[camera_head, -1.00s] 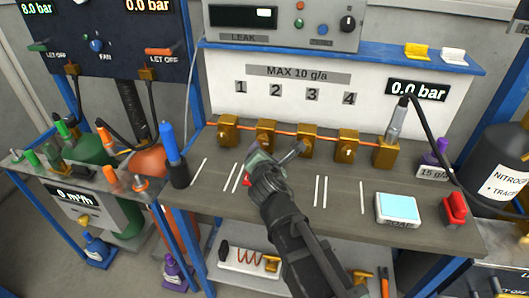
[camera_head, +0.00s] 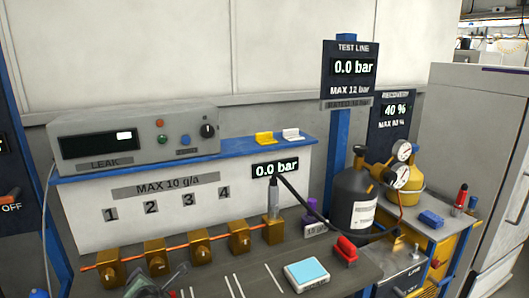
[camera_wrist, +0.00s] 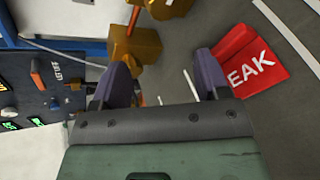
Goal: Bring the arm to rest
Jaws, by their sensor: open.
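My gripper (camera_wrist: 165,85) is open in the wrist view, its two dark purple fingers apart with nothing between them. It is over the grey workbench, with a brass block (camera_wrist: 135,45) beyond the left finger and a red tag marked "EAK" (camera_wrist: 250,62) beside the right finger. In the head view only the upper end of my gripper (camera_head: 160,280) shows at the bottom edge, in front of the row of brass blocks (camera_head: 155,257). The rest of the arm is cut off there.
The bench (camera_head: 255,262) holds a pale blue-topped scale (camera_head: 306,273), a red object (camera_head: 346,249) and a purple piece (camera_head: 312,208). A leak meter (camera_head: 138,140) stands on the blue shelf.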

